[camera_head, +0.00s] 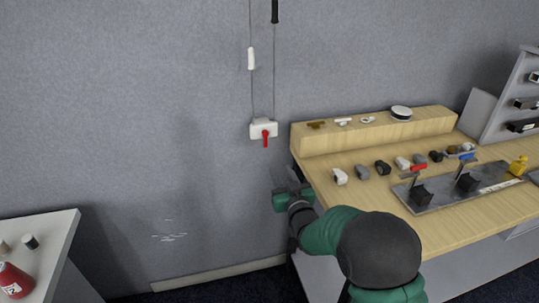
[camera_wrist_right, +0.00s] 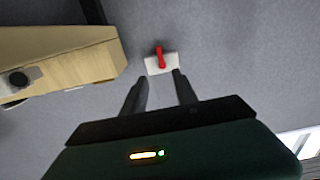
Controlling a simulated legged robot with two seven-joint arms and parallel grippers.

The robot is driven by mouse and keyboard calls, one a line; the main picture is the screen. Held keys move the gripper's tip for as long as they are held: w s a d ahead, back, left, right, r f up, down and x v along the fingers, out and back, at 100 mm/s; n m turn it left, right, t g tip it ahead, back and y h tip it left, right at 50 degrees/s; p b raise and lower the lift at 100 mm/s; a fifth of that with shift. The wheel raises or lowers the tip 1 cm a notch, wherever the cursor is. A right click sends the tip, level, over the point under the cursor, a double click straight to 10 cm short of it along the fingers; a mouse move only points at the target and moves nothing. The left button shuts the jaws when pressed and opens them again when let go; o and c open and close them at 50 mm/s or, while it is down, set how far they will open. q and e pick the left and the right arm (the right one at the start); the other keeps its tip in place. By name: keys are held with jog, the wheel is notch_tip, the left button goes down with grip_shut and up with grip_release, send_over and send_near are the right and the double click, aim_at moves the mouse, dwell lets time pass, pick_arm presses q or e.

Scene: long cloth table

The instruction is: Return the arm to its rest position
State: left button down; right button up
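My right arm (camera_head: 345,235), green and dark grey, reaches up from the bottom of the head view. Its gripper (camera_head: 287,178) is in front of the grey wall, just left of the wooden bench's near left corner. In the right wrist view the two dark fingers (camera_wrist_right: 160,88) stand apart with nothing between them. Beyond the fingertips is a white wall box with a red lever (camera_wrist_right: 160,58). In the head view this red lever (camera_head: 265,139) hangs down from the box, above and left of the gripper and apart from it. My left gripper does not show.
The wooden bench (camera_head: 330,196) on the right carries a raised shelf, several small blocks and a metal plate (camera_head: 455,195) with levers.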

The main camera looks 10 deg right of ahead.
jog(key=s+f+g, duration=0.5)
jog(key=s, duration=0.7)
jog(key=s+d+f+g+h, duration=0.1)
jog(key=s+f+g, duration=0.45)
jog(key=s, duration=0.55)
jog(key=s+f+g, duration=0.5)
jog(key=s, duration=0.7)
jog(key=w+p+v, duration=0.3)
jog(key=p+v, duration=1)
jog(key=p, duration=0.1)
jog(key=shift+s+d+r+m, duration=0.15)
jog(key=shift+s+r+m, duration=0.2)
jog(key=shift+r, duration=0.2)
jog(key=shift+w, duration=0.1)
